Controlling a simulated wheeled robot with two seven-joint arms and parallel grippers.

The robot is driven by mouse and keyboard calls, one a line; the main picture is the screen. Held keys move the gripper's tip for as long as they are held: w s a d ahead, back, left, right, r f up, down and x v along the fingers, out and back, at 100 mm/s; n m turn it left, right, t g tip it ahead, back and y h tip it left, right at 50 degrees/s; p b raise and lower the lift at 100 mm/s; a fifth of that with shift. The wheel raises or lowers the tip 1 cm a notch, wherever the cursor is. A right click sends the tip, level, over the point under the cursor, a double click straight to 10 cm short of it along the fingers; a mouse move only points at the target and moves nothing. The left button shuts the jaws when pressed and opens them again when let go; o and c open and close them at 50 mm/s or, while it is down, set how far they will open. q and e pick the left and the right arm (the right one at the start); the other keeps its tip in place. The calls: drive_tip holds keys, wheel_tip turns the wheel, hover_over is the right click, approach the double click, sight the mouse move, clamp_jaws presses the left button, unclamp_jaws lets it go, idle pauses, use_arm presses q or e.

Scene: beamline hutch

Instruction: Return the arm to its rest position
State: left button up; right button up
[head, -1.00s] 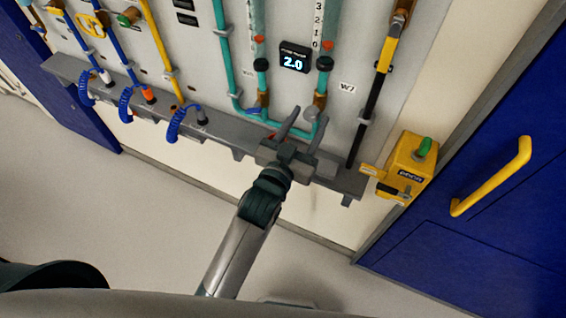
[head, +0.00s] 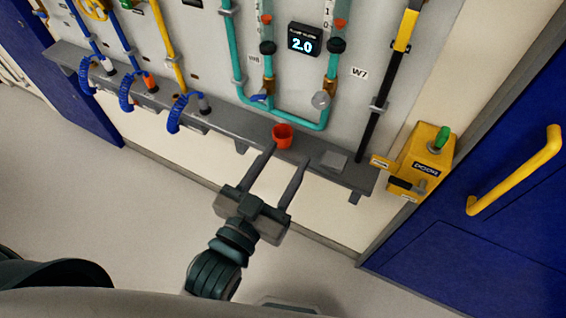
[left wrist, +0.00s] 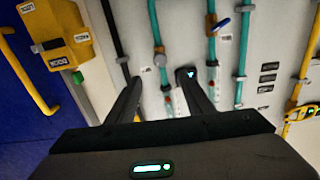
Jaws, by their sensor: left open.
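My left gripper (head: 281,171) is open and empty in the head view, its two fingers apart and pointing up toward the wall panel. It is in front of and below the grey shelf, with a clear gap between the fingers. It also shows in the left wrist view (left wrist: 160,95), where nothing sits between the fingers. A small red cup (head: 282,136) stands on the shelf just beyond the fingertips, below the teal pipes. My right gripper is not in view.
The grey shelf (head: 225,127) runs along the wall panel. Teal pipes (head: 300,124), a display reading 2.0 (head: 304,39) and coiled blue hoses (head: 178,112) are on or near it. A yellow door box (head: 422,160) and blue door (head: 480,240) are at right. Floor at left is clear.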

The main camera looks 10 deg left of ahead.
use_arm(q)
drive_tip(key=shift+f, duration=0.1)
idle(0.6)
drive_tip(key=s+a+f+g+y+b, duration=0.15)
drive_tip(key=f+g, duration=0.25)
drive_tip(key=f, duration=2.1)
drive_tip(key=s+a+f+g+y+b, duration=0.1)
drive_tip(key=s+f+g+b, duration=0.2)
drive_tip(key=f, duration=2.1)
drive_tip(key=s+a+f+g+b, duration=0.1)
drive_tip(key=s+a+f+g, duration=0.15)
drive_tip(key=f, duration=0.45)
drive_tip(key=s+a+f+g+b, duration=0.1)
drive_tip(key=s+a+f, duration=0.2)
drive_tip(key=f, duration=0.4)
drive_tip(key=s+a+f+g+y+b, duration=0.1)
drive_tip(key=s+a+f, duration=0.3)
drive_tip(key=s, duration=0.4)
drive_tip(key=s+a+f+n+g+y, duration=0.1)
drive_tip(key=s+a+f+g, duration=0.1)
drive_tip(key=s+a+f, duration=0.2)
drive_tip(key=s+a+f+g+y+b, duration=0.1)
drive_tip(key=s+a+f, duration=0.3)
drive_tip(key=s+f, duration=0.5)
drive_tip(key=s+g, duration=0.1)
drive_tip(key=s, duration=0.2)
drive_tip(key=shift+s+f+n+g+b, duration=0.15)
drive_tip(key=shift+f+n+g+b, duration=0.05)
drive_tip(key=shift+n+g+b, duration=0.15)
drive_tip(key=shift+d, duration=0.1)
